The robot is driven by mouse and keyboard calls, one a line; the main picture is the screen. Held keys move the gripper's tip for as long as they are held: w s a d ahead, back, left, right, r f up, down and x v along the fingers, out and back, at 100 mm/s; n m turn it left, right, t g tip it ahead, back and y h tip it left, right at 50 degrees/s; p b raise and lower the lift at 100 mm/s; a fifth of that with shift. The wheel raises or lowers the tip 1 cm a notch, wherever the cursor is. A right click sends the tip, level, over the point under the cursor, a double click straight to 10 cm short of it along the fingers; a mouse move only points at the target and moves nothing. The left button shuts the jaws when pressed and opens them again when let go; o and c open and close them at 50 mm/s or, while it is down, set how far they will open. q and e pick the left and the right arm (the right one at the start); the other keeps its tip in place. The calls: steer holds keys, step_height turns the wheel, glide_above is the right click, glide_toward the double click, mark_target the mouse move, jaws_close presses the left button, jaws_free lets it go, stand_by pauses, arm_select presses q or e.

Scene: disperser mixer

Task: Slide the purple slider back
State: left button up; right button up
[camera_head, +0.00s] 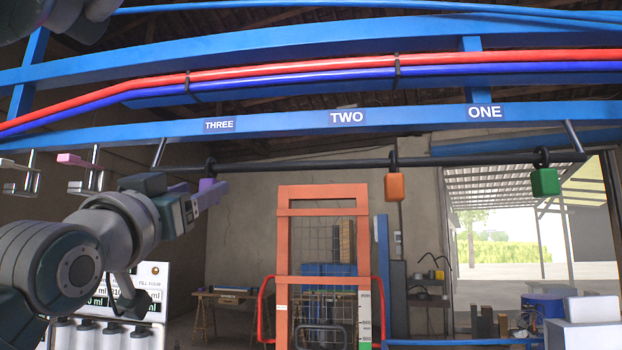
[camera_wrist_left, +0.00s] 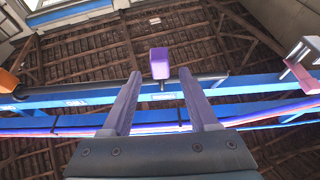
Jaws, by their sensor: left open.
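The purple slider (camera_head: 206,184) hangs from the dark rail under the sign THREE. In the left wrist view the purple slider (camera_wrist_left: 160,63) is just beyond my fingertips, in line with the gap between them. My left gripper (camera_head: 200,190) reaches up from the left and partly covers the slider in the head view. Its purple-tinted fingers (camera_wrist_left: 160,80) are apart with nothing gripped. Whether a finger touches the slider is hard to tell. My right gripper is not in view.
An orange slider (camera_head: 395,187) hangs under TWO and a green slider (camera_head: 545,182) under ONE, on the same dark rail (camera_head: 310,164). Blue beams (camera_head: 290,123) run above. Small pink and grey handles (camera_head: 75,160) are at the left. The rail between purple and orange is clear.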

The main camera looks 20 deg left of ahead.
mark_target(206, 185)
arm_select(q)
steer(key=p+x, duration=0.1)
steer(key=x, duration=0.2)
steer(key=shift+w+r+p, duration=0.25)
steer(key=shift+p, duration=0.1)
steer(key=shift+w+a, duration=0.15)
steer(key=shift+w, duration=0.2)
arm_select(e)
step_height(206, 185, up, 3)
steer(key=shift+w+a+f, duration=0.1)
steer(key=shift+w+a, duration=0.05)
arm_select(q)
jaws_close()
stand_by(0.6)
